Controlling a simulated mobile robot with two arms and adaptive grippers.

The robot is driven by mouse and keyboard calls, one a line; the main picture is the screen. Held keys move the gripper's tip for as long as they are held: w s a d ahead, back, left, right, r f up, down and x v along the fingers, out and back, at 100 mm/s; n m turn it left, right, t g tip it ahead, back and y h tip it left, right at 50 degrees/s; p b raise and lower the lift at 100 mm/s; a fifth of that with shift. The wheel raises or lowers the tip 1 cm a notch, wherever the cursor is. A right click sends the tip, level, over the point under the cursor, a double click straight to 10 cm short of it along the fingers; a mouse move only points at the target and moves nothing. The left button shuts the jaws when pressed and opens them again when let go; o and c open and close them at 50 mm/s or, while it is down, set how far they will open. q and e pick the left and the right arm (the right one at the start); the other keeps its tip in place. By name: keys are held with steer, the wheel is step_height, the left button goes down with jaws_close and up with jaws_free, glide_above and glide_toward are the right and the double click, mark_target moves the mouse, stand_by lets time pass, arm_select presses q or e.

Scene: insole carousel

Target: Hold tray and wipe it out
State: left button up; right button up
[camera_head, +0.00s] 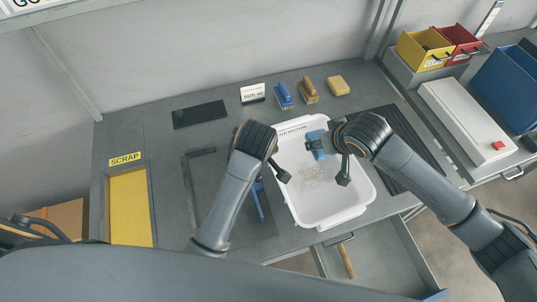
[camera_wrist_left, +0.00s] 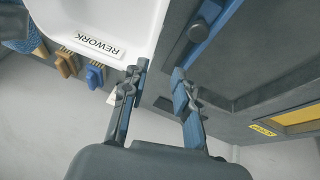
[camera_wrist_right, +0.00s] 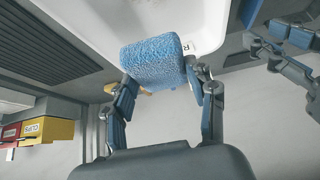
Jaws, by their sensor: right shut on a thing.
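The white tray (camera_head: 333,218), with a REWORK label, stands on the bench; pale crumbs (camera_head: 315,176) lie scattered on its floor. My right gripper (camera_head: 330,160) is shut on a blue fuzzy wiping pad (camera_head: 317,142) over the tray's far right part. The pad (camera_wrist_right: 155,62) shows between its fingers in the right wrist view; whether it touches the tray floor is unclear. My left gripper (camera_wrist_left: 158,88) is open at the tray's left rim, one finger on the tray side and one over the bench; the tray (camera_wrist_left: 105,18) shows beside it.
A blue bar-like part (camera_head: 258,203) lies left of the tray. Brushes (camera_head: 308,90), a yellow block (camera_head: 338,85) and a size card (camera_head: 253,93) stand behind. A yellow scrap opening (camera_head: 130,205) is at left. An open drawer (camera_head: 385,262) juts out in front.

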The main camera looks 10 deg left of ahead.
arm_select(q)
steer(key=shift+h, duration=0.3)
steer(key=x, duration=0.3)
steer(key=d+x, duration=0.1)
steer(key=x, duration=0.3)
steer(key=d+x, duration=0.1)
steer(key=x, duration=0.3)
steer(key=shift+s+f, duration=0.2)
steer(key=shift+c, duration=0.2)
jaws_close()
